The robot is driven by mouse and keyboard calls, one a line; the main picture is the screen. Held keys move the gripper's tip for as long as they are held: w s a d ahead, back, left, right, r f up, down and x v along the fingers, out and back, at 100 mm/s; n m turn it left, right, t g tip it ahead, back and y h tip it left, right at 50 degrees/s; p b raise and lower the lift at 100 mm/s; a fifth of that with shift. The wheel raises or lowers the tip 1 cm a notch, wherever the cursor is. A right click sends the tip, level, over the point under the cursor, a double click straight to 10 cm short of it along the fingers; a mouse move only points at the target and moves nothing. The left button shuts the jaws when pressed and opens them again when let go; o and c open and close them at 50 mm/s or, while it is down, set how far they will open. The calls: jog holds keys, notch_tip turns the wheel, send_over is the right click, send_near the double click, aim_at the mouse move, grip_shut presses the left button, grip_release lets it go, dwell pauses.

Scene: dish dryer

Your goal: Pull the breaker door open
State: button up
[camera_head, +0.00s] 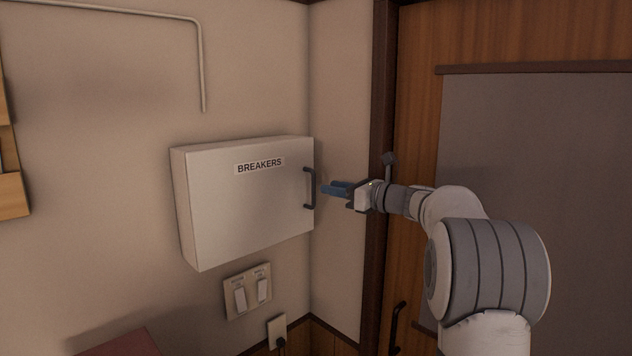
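The breaker box is a white wall cabinet. Its door (240,205) is shut and carries a label reading BREAKERS (259,166). A dark vertical bar handle (311,188) sits at the door's right edge. My gripper (326,189) has blue fingers and is just right of the handle, pointing left toward it. A small gap shows between the fingertips and the handle in this view. The fingers are seen nearly edge-on, so their opening is unclear. No grasp on the handle is visible.
A double switch plate (248,291) and an outlet with a plug (277,332) are below the box. A wall corner is close to the box's right side. A wooden door (420,110) stands behind my arm. A reddish object (122,344) is at lower left.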

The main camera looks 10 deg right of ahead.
aim_at(315, 184)
jog(key=p+x, duration=0.1)
jog(key=x, duration=0.4)
jog(key=shift+w, duration=0.1)
grip_shut()
jog(key=shift+a, duration=0.1)
dwell(0.4)
